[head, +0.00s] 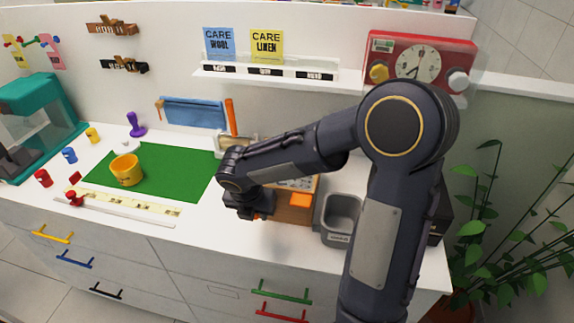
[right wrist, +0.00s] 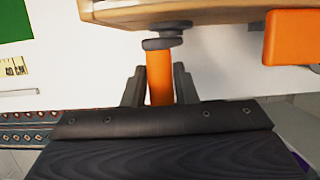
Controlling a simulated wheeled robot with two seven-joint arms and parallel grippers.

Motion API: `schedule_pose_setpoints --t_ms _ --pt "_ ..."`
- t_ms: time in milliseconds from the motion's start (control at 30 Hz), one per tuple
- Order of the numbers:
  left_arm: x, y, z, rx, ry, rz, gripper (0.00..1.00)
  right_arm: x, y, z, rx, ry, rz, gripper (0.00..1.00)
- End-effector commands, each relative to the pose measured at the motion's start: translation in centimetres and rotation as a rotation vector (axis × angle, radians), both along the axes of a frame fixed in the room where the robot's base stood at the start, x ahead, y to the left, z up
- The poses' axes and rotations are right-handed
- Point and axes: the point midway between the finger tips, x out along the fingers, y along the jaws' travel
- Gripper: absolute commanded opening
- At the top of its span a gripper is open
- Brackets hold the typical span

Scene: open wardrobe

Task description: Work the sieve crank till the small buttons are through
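The sieve (head: 292,213) is a wooden box with an orange block on its front, standing near the front of the white counter; my right arm hides part of it. Its body also shows along the top of the right wrist view (right wrist: 215,14). The crank has an orange cylindrical handle (right wrist: 160,80) below a dark grey joint. My right gripper (head: 245,208) is at the left side of the sieve. In the right wrist view its fingers (right wrist: 160,88) press against both sides of the handle. The small buttons cannot be made out. My left gripper is not in view.
A grey bin (head: 341,212) stands right of the sieve. A green mat (head: 190,177) with a yellow tub (head: 126,170) lies to the left. A red clock unit (head: 421,62) is at the back right, and a plant (head: 490,215) is beyond the counter's right end.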

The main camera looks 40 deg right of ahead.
Motion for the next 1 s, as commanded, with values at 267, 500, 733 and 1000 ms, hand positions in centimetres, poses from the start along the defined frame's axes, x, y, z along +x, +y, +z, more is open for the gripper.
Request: schedule_pose_setpoints --t_ms 267,500,733,1000 --pt "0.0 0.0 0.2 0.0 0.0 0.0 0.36 1.2 1.1 0.1 0.0 -0.002 0.001 0.25" --pt "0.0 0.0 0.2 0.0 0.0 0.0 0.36 1.2 1.0 0.1 0.0 -0.002 0.001 0.25" --pt "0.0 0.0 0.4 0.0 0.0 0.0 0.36 0.4 0.3 0.1 -0.001 0.0 -0.001 0.25" --pt "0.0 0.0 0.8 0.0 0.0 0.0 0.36 -1.2 -1.0 0.0 -0.003 0.007 -0.004 0.25"
